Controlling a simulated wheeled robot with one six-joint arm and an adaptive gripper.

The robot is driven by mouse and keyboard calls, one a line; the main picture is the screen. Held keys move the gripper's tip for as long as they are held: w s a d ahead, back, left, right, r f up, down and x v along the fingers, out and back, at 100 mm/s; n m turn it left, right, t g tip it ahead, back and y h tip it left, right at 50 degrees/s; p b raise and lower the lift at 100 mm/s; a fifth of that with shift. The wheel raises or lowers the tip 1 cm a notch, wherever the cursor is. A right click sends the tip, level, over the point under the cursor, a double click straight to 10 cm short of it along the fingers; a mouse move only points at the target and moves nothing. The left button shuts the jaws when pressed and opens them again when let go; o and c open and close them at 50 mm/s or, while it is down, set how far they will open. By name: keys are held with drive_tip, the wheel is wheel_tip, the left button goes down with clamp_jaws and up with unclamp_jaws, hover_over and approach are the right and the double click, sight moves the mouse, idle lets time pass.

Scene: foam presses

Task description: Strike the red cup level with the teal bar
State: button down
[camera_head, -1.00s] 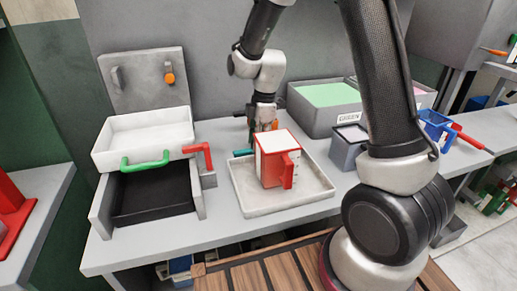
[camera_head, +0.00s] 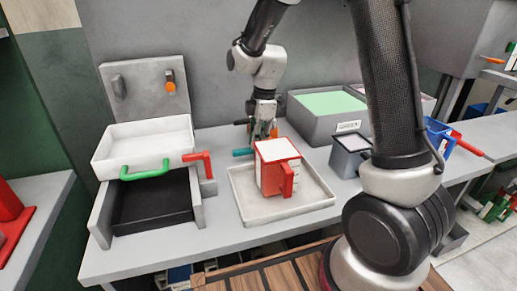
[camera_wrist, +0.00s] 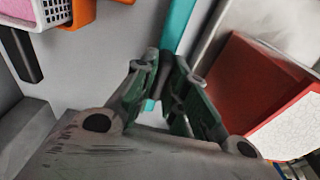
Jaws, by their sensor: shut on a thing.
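The red cup (camera_head: 270,177) stands upright in a pale shallow tray (camera_head: 247,213), its handle toward the front right. White material fills its top, with no clear mound visible. In the wrist view the cup (camera_wrist: 248,80) is to the right of the fingers. My gripper (camera_head: 263,137) is behind the cup, shut on the teal bar (camera_head: 243,152). The bar's left end shows beside the cup; the rest is hidden behind cup and fingers. In the wrist view the bar (camera_wrist: 181,22) passes between the closed fingers (camera_wrist: 165,75), apart from the cup.
A white drawer-like tray (camera_head: 145,143) with a green handle stands left. A grey bin (camera_head: 315,118) with green contents is behind right, with a small grey box (camera_head: 349,163) in front. Wrist view shows a pink-filled white basket (camera_wrist: 52,12) and an orange part (camera_wrist: 88,15) at upper left.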

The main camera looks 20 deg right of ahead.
drive_tip(key=r, duration=0.5)
drive_tip(key=a+r, duration=0.1)
drive_tip(key=r, duration=0.2)
drive_tip(key=shift+a+r, duration=0.1)
drive_tip(key=shift+r, duration=0.15)
drive_tip(key=s+r+n, duration=0.1)
drive_tip(key=s+r, duration=0.8)
drive_tip(key=s, duration=0.3)
drive_tip(key=shift+m, duration=0.5)
drive_tip(key=shift+s+d+f, duration=0.35)
drive_tip(key=shift+s+f, duration=0.95)
drive_tip(key=shift+s+d+f, duration=0.4)
drive_tip(key=shift+s+f, duration=0.9)
drive_tip(key=shift+s+d+f, duration=0.35)
drive_tip(key=shift+s+f, duration=0.95)
drive_tip(key=shift+w, duration=7.15)
drive_tip(key=shift+r, duration=2.15)
drive_tip(key=shift+s, duration=0.15)
